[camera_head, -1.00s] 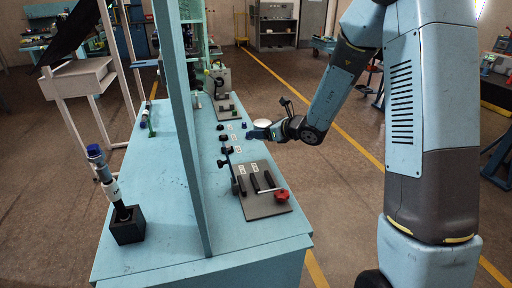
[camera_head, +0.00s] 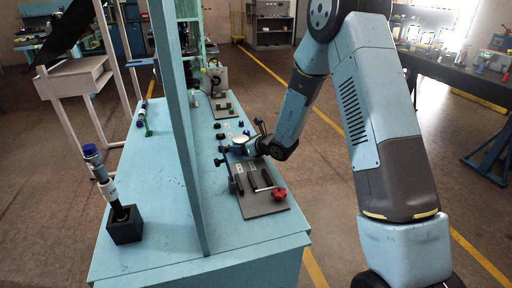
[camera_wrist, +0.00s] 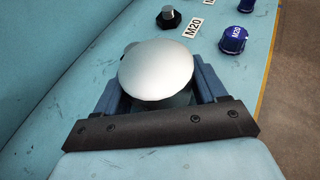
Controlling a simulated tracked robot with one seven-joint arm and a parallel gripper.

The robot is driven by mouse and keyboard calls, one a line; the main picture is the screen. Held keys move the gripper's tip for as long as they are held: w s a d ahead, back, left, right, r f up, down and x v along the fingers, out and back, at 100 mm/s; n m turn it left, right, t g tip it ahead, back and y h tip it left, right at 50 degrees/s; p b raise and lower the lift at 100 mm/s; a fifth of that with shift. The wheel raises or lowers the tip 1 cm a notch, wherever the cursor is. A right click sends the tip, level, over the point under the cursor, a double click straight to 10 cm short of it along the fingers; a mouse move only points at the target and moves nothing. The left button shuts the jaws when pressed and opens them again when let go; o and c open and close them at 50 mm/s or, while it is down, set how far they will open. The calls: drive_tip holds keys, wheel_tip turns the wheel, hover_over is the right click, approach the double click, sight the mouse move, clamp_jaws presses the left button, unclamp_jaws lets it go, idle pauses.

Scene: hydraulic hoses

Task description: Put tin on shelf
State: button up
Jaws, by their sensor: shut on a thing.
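The tin (camera_wrist: 157,69) is a round thing with a pale silver top, in the middle of the wrist view. My gripper (camera_wrist: 160,88) is shut on it, with a blue finger on each side. In the head view my gripper (camera_head: 236,148) is low over the right part of the blue bench, beyond the black plate. The tin is small and hard to make out there. Whether it touches the bench top cannot be told. Which shelf is meant is unclear: a grey shelf unit (camera_head: 271,26) stands at the far back.
A black plate with bars and a red knob (camera_head: 279,193) lies on the bench's near right. A blue upright panel (camera_head: 181,120) divides the bench. A hose in a black block (camera_head: 125,226) stands left. Blue caps (camera_wrist: 233,40) and an M20 label (camera_wrist: 193,28) lie beyond the tin.

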drive_tip(key=shift+f, duration=0.3)
drive_tip(key=shift+s+f, duration=0.2)
drive_tip(key=shift+f, duration=0.2)
